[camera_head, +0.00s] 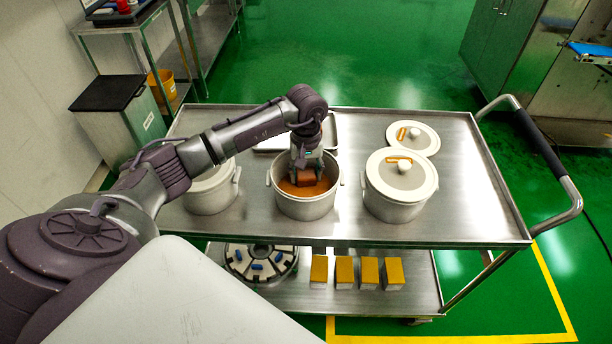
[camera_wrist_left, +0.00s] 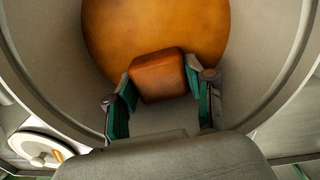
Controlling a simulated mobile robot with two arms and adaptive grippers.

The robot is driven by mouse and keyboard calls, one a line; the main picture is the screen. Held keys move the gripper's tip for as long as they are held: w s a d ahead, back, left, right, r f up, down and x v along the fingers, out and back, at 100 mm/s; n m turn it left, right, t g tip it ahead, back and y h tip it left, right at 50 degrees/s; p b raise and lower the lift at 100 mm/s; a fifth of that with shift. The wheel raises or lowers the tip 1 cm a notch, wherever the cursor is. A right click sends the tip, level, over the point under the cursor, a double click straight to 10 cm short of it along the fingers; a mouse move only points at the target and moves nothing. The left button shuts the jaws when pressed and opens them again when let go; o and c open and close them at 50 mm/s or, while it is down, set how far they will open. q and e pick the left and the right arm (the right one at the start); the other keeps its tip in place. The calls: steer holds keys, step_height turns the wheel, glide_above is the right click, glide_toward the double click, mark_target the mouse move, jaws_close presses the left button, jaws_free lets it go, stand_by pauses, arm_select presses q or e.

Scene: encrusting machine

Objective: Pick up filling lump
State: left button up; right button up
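The filling lump (camera_head: 306,177) is a brownish-orange block at the open middle pot (camera_head: 306,207) on the cart. My left gripper (camera_head: 306,170) reaches down into this pot from above. In the left wrist view, the lump (camera_wrist_left: 160,75) sits between the two green-edged fingertips (camera_wrist_left: 160,84), which touch it on both sides. The lump is slightly tilted there. Round orange filling (camera_wrist_left: 110,35) shows in the pot behind it; I cannot tell the gap between lump and filling. My right gripper is not in view.
A lidded pot (camera_head: 400,190) stands right of the open pot, with a loose lid (camera_head: 413,138) behind it. Another pot (camera_head: 211,192) is at left, partly behind my arm. A metal tray (camera_head: 268,149) lies behind. The right side of the cart top (camera_head: 475,205) is clear.

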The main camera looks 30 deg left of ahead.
arm_select(q)
steer(key=c, duration=0.4)
steer(key=shift+o, duration=0.2)
